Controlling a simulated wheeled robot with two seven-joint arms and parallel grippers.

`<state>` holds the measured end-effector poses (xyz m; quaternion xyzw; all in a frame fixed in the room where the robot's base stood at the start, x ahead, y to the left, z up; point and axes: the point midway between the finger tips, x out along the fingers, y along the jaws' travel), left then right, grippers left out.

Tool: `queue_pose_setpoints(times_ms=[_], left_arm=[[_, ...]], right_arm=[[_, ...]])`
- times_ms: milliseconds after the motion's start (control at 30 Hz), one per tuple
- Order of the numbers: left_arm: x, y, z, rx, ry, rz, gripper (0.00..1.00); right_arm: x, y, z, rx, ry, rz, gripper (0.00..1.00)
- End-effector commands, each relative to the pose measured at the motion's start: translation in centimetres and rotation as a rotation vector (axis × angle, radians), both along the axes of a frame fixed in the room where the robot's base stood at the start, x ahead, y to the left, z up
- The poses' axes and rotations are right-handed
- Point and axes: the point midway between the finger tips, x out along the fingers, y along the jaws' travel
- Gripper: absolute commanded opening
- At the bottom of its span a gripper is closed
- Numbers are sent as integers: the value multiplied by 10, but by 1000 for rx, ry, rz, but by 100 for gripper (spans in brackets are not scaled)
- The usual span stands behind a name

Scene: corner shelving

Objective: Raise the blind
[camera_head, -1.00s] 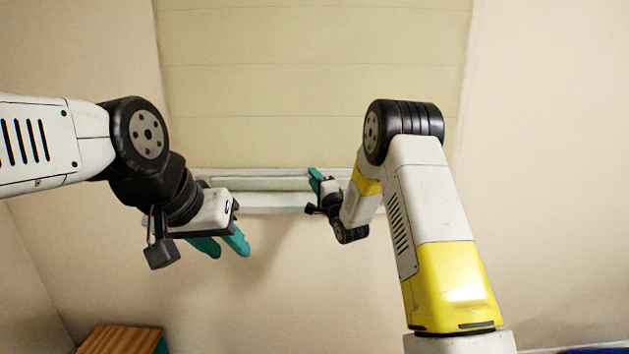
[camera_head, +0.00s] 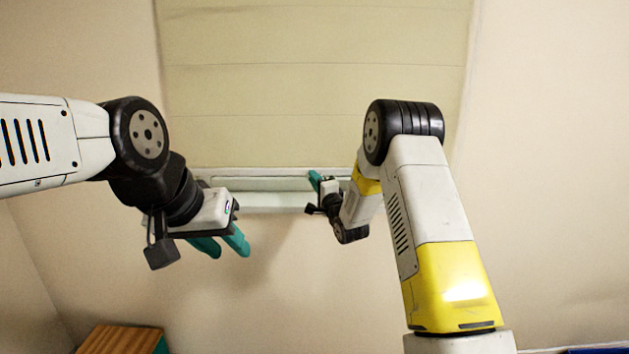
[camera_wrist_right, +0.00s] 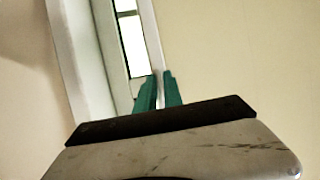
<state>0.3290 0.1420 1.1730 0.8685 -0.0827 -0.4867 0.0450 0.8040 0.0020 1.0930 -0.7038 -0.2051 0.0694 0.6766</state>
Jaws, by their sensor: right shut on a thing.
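The cream blind (camera_head: 310,90) hangs over the window in the head view, with faint horizontal fold lines. Its lower edge is just above the white sill. My right gripper (camera_head: 315,181) is at this lower edge, right of its middle. In the right wrist view, the teal fingers of my right gripper (camera_wrist_right: 160,88) are closed around a thin pale edge, which appears to be the blind's bottom edge (camera_wrist_right: 152,45). My left gripper (camera_head: 224,249) is open and empty, with its teal fingers apart, below and left of the sill.
The white window sill (camera_head: 270,202) runs below the blind. Bright window panes (camera_wrist_right: 131,40) show beside the held edge in the wrist view. A wooden-topped piece (camera_head: 120,340) stands at the lower left. The wall (camera_head: 300,290) below the sill is bare.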

Motion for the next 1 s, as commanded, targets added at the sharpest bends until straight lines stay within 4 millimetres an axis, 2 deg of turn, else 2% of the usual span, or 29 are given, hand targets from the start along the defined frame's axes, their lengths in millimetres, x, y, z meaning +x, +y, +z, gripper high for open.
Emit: queue_pose_setpoints(times_ms=[733, 867, 1000], left_arm=[[0, 0, 0, 0, 0, 0, 36], [0, 0, 0, 0, 0, 0, 36], [0, 0, 0, 0, 0, 0, 36]], right_arm=[[0, 0, 4, 2, -2, 0, 0], [0, 0, 17, 2, -5, 0, 0], [0, -1, 46, 4, -8, 0, 0]])
